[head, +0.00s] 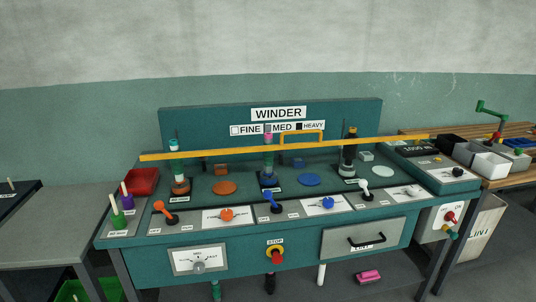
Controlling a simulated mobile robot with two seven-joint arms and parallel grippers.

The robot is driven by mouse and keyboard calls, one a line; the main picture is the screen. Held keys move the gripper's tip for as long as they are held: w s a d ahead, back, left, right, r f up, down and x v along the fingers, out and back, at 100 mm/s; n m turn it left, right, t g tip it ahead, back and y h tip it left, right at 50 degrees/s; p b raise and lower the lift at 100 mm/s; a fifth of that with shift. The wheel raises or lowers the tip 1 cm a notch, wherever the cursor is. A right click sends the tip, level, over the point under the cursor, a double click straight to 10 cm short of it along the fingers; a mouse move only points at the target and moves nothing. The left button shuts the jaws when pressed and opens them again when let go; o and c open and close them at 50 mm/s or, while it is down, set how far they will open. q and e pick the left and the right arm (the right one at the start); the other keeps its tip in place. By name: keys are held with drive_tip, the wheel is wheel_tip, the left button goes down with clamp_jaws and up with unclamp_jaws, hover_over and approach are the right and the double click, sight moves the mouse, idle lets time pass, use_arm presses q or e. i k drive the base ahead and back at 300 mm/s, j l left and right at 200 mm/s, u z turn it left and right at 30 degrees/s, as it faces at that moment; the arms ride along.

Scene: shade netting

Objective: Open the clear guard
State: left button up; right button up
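A long yellow bar (215,152) runs across the winder bench in front of its back board. A yellow loop handle (301,132) stands up from the bar right of its middle. These look like the frame of the clear guard; its see-through panel is too faint to make out, so I cannot tell its exact extent. Behind or under the bar stand spindles with green, pink and dark spools. Neither of my grippers shows in the head view.
The teal winder bench (140,250) carries orange, blue and white levers and dials along its front. A red bin (141,181) sits at its left end. A grey table (50,225) stands left, a wooden bench with trays right.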

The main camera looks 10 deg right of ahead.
sight(320, 143)
drive_tip(key=z, duration=1.55)
drive_tip(key=i+l, duration=0.15)
drive_tip(key=i, duration=0.3)
drive_tip(key=i+l, duration=0.1)
drive_tip(key=i, duration=0.3)
drive_tip(key=i+l, duration=0.15)
drive_tip(key=i, duration=0.3)
